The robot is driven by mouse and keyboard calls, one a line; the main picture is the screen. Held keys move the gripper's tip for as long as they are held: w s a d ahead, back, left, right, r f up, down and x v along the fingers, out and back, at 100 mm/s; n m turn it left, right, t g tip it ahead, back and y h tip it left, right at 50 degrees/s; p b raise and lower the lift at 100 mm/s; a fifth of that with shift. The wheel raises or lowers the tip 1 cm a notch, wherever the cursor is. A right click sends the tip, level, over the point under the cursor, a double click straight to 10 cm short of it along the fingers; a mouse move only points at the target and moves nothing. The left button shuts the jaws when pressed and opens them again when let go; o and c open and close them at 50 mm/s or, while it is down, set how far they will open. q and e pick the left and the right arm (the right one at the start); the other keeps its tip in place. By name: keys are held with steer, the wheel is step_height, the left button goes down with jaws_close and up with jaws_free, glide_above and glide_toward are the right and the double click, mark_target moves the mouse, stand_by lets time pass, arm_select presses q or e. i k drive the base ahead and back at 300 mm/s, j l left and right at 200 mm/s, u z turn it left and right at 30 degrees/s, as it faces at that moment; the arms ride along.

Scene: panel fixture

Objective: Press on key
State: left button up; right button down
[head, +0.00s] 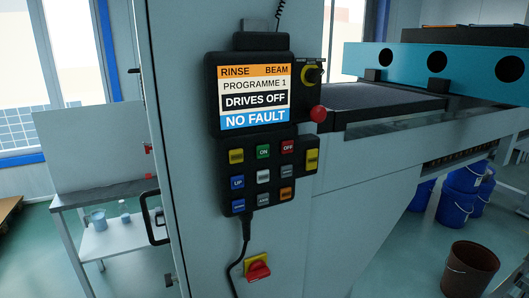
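The green ON key (263,152) sits in the top row of the black keypad (262,206) on the grey machine panel. It lies between a yellow key (236,156) on its left and the red OFF key (288,147) on its right. The screen (254,97) above reads RINSE BEAM, PROGRAMME 1, DRIVES OFF, NO FAULT. Neither of my grippers shows in the head view, and nothing covers the keypad.
A red mushroom button (318,114) and a yellow-ringed switch (312,76) stick out right of the screen. A red-and-yellow rotary switch (258,270) and a hanging black cable (246,240) are below. Blue buckets (455,208) and a brown bucket (468,270) stand at right.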

mark_target(262, 150)
steer(key=k+j+u, duration=0.25)
steer(key=k+j, duration=0.35)
steer(key=k+j+u, duration=0.25)
steer(key=k+j, duration=0.4)
steer(key=j, duration=0.1)
